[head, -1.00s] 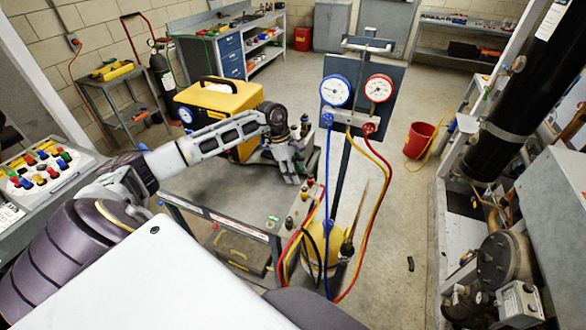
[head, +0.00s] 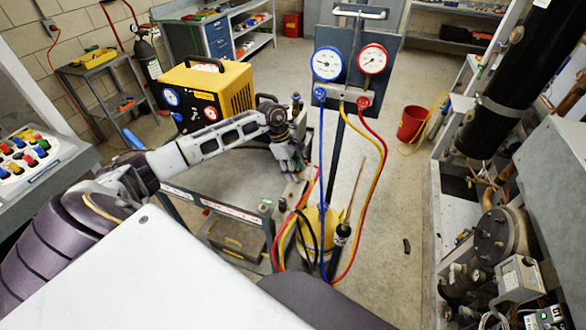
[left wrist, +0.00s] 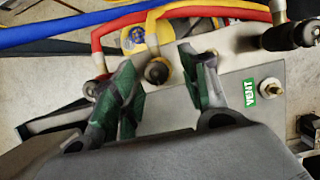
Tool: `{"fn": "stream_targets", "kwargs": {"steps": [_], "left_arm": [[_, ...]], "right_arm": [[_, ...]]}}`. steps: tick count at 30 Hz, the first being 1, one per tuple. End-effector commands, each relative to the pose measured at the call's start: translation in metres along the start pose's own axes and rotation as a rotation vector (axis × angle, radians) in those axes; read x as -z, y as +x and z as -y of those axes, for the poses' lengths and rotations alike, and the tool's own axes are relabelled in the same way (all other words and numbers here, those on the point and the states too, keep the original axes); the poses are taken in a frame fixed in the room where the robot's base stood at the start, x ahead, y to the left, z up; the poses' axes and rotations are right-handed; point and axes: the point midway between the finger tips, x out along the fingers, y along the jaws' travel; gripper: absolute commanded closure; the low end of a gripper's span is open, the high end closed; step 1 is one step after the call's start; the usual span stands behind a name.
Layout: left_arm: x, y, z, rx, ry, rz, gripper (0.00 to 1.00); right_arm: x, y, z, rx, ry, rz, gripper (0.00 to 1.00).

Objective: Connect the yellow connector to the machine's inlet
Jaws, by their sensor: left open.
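The yellow machine (head: 240,90), with a black front and blue and red gauges, stands on the cart. My left gripper (head: 292,170) is beside the hoses at the cart's right edge, open. In the left wrist view, a dark round fitting (left wrist: 157,73) at the end of the yellow hose (left wrist: 152,30) shows between the open fingers (left wrist: 160,88). I cannot tell whether the fingers touch it. A brass port (left wrist: 270,87) beside a green VENT label (left wrist: 249,92) is on the grey plate to the right. The machine's inlet cannot be made out. My right gripper is not in view.
A gauge stand (head: 360,38) with blue, yellow and red hoses rises right of my gripper. A yellow cylinder (head: 318,235) stands low by the cart (head: 190,180). A red bucket (head: 414,122) is on the floor. A rack with a black tank (head: 510,85) is at the right.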

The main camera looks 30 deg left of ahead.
Motion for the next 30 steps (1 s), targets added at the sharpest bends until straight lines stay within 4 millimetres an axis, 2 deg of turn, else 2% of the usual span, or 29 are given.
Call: {"fn": "stream_targets", "kwargs": {"steps": [4,17,26,27,30], "left_arm": [[0.000,0.008,0.000,0.000,0.000,0.000,0.55],[-0.001,0.009,0.000,0.000,0.000,0.001,0.55],[0.000,0.009,0.000,0.000,0.000,0.001,0.93],[0.000,0.009,0.000,0.000,0.000,0.001,0.96],[-0.001,0.009,0.000,-0.001,0.000,0.001,0.96]], "right_arm": [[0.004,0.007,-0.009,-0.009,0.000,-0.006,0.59],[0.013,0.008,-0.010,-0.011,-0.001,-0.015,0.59],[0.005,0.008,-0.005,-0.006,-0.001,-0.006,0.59],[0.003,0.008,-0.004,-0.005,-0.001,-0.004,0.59],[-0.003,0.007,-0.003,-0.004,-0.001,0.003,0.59]]}}
